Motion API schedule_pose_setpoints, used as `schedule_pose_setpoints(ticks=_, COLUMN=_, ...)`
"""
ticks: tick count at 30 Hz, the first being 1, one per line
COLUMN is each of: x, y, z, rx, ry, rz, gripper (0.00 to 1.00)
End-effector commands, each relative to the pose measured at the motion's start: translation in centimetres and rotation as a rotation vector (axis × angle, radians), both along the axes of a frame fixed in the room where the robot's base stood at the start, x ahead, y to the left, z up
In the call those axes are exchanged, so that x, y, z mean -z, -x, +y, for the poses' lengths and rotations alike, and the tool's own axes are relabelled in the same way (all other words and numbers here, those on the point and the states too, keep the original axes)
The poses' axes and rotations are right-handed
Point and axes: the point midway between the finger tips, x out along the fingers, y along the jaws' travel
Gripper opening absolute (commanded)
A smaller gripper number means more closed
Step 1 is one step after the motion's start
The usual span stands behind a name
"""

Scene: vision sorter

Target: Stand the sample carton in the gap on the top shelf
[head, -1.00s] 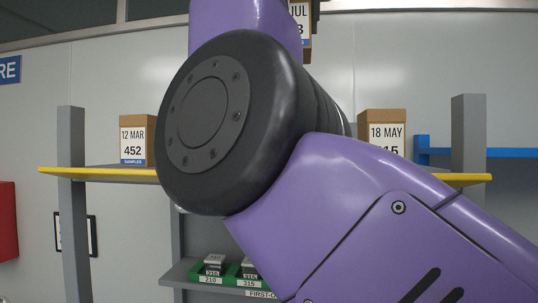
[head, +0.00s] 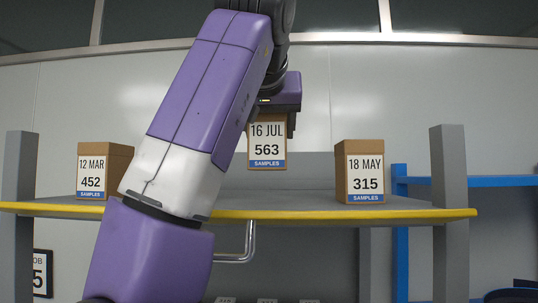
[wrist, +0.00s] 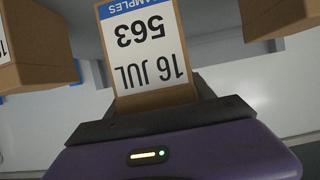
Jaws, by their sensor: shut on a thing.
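The sample carton (head: 267,146), brown with a white label reading 16 JUL 563, hangs upright from my gripper (head: 287,118). My gripper is shut on its upper part, coming from above. The carton is above the top shelf (head: 300,214), which has a yellow front edge, and its base looks clear of the board. In the wrist view the same carton (wrist: 145,45) appears upside down between the jaws (wrist: 155,115). The gap lies between the 12 MAR 452 carton (head: 104,169) on the left and the 18 MAY 315 carton (head: 360,172) on the right.
Grey posts (head: 451,210) stand at both shelf ends. A blue rack (head: 400,230) is behind on the right. A bent metal handle or pipe (head: 248,245) shows below the shelf edge. My arm hides part of the shelf's left half.

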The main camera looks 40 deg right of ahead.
Motion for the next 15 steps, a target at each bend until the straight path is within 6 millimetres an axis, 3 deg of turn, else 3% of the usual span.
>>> schedule_pose_setpoints(ticks=15, x=5.1, y=0.0, z=0.0, rx=0.000, ry=0.001, rz=-0.002, gripper=0.00)
